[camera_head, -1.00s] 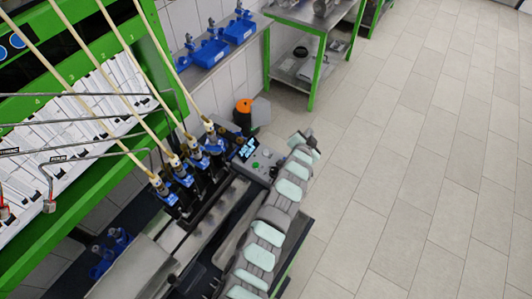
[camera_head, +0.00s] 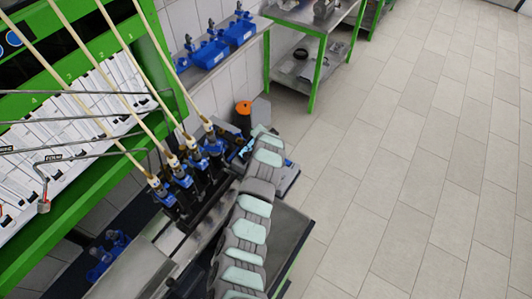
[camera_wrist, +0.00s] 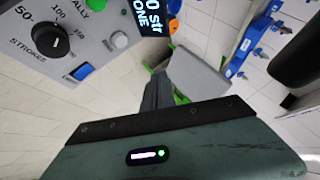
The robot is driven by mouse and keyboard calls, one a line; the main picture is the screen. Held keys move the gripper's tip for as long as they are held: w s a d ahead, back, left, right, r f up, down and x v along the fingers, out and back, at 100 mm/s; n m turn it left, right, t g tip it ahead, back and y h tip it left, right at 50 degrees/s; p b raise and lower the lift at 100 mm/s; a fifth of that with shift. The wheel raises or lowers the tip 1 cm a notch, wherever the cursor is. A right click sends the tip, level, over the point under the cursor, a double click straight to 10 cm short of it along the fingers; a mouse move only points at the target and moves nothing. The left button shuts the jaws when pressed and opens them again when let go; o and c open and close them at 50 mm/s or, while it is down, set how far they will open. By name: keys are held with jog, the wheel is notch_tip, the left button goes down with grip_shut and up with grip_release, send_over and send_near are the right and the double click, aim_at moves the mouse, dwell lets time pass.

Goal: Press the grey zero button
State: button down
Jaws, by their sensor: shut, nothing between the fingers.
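In the wrist view the control panel (camera_wrist: 100,58) fills the upper left. A small round grey button (camera_wrist: 119,40) sits on it, right of the black knob (camera_wrist: 47,40) and above a blue button (camera_wrist: 80,72). No zero label is readable beside the grey button. My gripper (camera_wrist: 158,86) is shut and empty, pointing away from the camera. Its fingers appear below and right of the grey button in the picture, apart from it. In the head view my arm covers most of the panel, and the button and fingertips are hidden there.
A lit display (camera_wrist: 150,15) is at the panel's edge. Blue meters with hoses (camera_head: 180,172) stand on the bench left of my arm. An orange-topped container (camera_head: 243,107) is behind. Open tiled floor (camera_head: 410,170) lies to the right.

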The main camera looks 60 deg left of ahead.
jog(key=shift+f+b, duration=2.2)
jog(key=shift+f, duration=2.15)
jog(key=shift+f+b, duration=0.3)
jog(key=shift+f, duration=0.15)
jog(key=shift+f+b, duration=0.4)
jog(key=shift+f, duration=0.15)
jog(key=shift+r, duration=0.1)
jog(key=shift+r+p, duration=0.6)
jog(key=shift+r, duration=0.3)
jog(key=shift+r, duration=0.1)
jog(key=shift+r+p, duration=1.35)
jog(key=shift+r, duration=1.05)
